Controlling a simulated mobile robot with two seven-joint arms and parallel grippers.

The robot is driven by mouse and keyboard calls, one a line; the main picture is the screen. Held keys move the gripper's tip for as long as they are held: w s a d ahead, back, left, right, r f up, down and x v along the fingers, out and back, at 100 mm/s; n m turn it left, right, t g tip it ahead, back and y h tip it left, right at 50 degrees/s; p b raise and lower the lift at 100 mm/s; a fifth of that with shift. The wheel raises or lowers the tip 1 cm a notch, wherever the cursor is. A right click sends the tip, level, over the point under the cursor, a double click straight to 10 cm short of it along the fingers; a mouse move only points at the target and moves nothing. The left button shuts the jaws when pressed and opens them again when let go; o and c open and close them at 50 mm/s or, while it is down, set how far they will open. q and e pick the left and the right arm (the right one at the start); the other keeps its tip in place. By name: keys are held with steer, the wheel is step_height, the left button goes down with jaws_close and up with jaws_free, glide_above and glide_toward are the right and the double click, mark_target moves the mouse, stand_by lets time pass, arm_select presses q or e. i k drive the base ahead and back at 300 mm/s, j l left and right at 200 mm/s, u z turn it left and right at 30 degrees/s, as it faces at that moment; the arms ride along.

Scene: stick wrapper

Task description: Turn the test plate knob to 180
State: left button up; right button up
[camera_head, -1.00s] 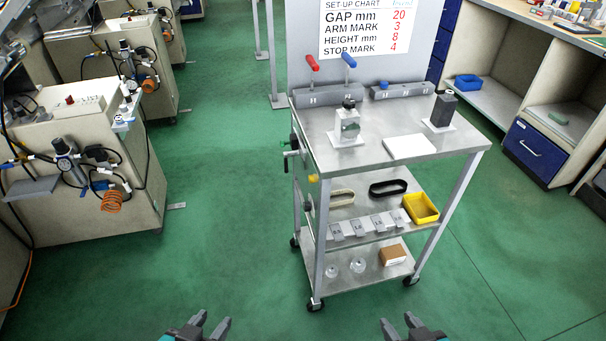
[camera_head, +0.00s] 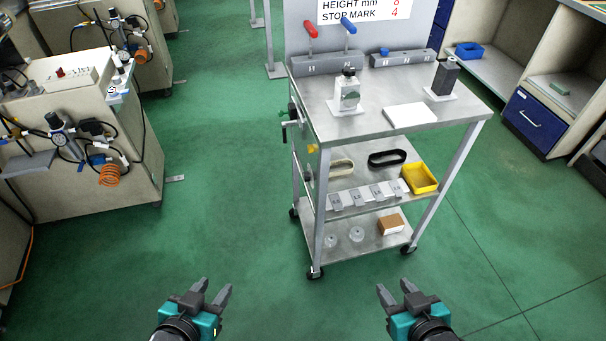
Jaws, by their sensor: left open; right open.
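A metal cart (camera_head: 335,118) stands ahead of me. On its top is a small pale metal device with a black knob (camera_head: 348,71), upright on a white base. Further right on the cart top is a dark grey block (camera_head: 445,77) on a white base. A crank and dark knobs (camera_head: 293,124) are on the cart's left side. I cannot tell which part is the test plate knob. My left gripper (camera_head: 213,290) and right gripper (camera_head: 394,291) are both open and empty, over the floor in front of the cart, well apart from it.
A white plate (camera_head: 410,115) lies on the cart top. Red (camera_head: 310,30) and blue (camera_head: 347,26) levers stand at its back. A yellow bin (camera_head: 419,178) and belts are on the middle shelf. Machines (camera_head: 75,150) stand left and a workbench right. Green floor is clear in front.

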mark_target(307, 177)
steer(key=z, duration=0.4)
steer(key=i+j+z, duration=0.15)
steer(key=j+z, duration=0.5)
steer(key=j, duration=0.15)
steer(key=i+j+z, duration=0.15)
steer(key=j, duration=0.3)
steer(key=j+z, duration=0.15)
steer(key=j, duration=0.3)
steer(key=j+z, duration=0.1)
steer(key=j, duration=2.1)
